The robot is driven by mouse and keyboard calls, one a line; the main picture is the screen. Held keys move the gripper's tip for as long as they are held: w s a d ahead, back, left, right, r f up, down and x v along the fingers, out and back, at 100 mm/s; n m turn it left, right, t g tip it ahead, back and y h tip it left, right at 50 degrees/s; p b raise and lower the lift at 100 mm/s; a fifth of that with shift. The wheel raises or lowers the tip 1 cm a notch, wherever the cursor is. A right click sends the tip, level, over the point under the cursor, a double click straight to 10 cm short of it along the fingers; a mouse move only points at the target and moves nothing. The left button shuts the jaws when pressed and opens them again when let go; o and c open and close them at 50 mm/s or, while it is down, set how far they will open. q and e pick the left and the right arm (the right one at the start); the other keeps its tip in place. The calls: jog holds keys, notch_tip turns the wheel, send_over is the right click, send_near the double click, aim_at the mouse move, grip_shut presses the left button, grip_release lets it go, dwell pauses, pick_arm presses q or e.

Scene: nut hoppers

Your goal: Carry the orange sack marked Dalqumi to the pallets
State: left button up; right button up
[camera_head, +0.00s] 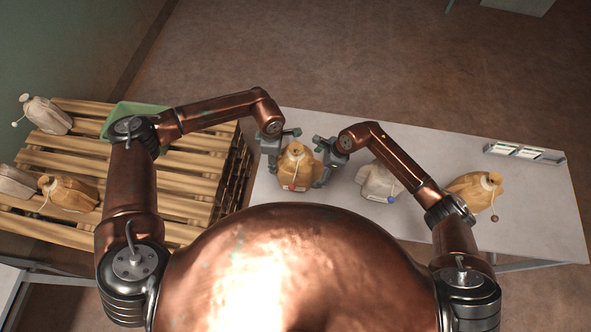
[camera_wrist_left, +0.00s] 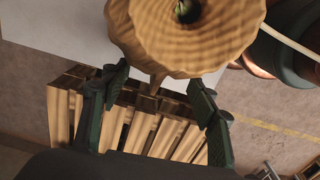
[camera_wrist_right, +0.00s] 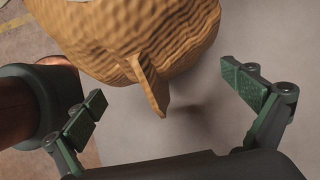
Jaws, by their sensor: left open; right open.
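An orange-tan sack (camera_head: 296,160) stands on the left part of the pale table, with a red tag and a small label low on its near side. The label is too small to read. My left gripper (camera_head: 271,147) is open at its left side, and my right gripper (camera_head: 326,160) is open at its right side. The sack also shows above the open fingers in the left wrist view (camera_wrist_left: 185,50) and in the right wrist view (camera_wrist_right: 130,40); neither gripper is closed on it. The wooden pallets (camera_head: 185,170) are left of the table.
The table (camera_head: 425,150) also holds a white sack (camera_head: 376,182) with a blue tag, another orange sack (camera_head: 468,188) with a brown tag, and a card holder (camera_head: 525,153). The pallets bear white sacks (camera_head: 48,116), an orange sack (camera_head: 70,193) and a green tray (camera_head: 118,112).

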pick_arm(q)
jog(key=shift+f, duration=0.75)
pick_arm(e)
jog(key=shift+x, duration=0.75)
pick_arm(q)
jog(key=shift+c, duration=0.3)
